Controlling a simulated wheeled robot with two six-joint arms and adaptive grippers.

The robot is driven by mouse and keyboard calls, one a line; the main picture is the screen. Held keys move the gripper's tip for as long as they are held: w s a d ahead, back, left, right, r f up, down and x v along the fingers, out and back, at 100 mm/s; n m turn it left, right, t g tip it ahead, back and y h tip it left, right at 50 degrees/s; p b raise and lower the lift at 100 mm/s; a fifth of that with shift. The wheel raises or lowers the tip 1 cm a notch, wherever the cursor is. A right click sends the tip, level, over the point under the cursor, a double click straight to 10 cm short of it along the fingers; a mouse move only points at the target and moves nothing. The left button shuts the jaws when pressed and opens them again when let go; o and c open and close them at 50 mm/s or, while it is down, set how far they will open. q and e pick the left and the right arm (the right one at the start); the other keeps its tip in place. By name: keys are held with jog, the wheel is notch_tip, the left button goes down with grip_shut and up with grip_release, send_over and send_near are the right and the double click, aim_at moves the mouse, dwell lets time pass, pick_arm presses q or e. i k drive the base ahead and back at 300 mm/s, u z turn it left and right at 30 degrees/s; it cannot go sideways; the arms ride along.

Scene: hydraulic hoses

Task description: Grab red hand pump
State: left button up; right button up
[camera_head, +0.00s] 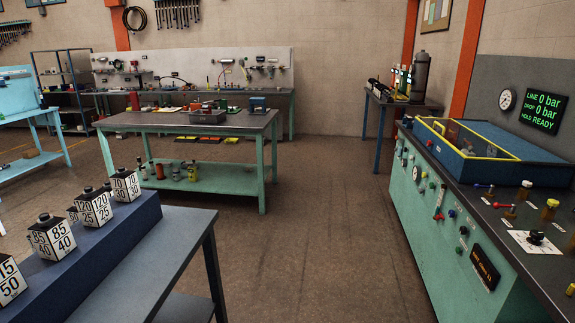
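No thing in view is clearly the red hand pump. Small red items (195,107) lie on top of the green-legged table (140,122) in the middle distance, too small to tell apart. A red cylinder (159,171) stands among several small bottles on that table's lower shelf. On the right bench, a part with a red handle (503,205) lies near the front edge. Neither of my grippers is in view.
A dark table (175,255) with a blue stepped stand (110,245) of numbered blocks is close at left. The green bench (440,235) with a yellow-rimmed blue case (455,165) is at right. Open floor (320,240) lies between them.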

aim_at(207, 109)
jog(key=i, duration=4.5)
jog(key=u, duration=2)
jog(key=i, duration=2.25)
jog(key=z, duration=1.75)
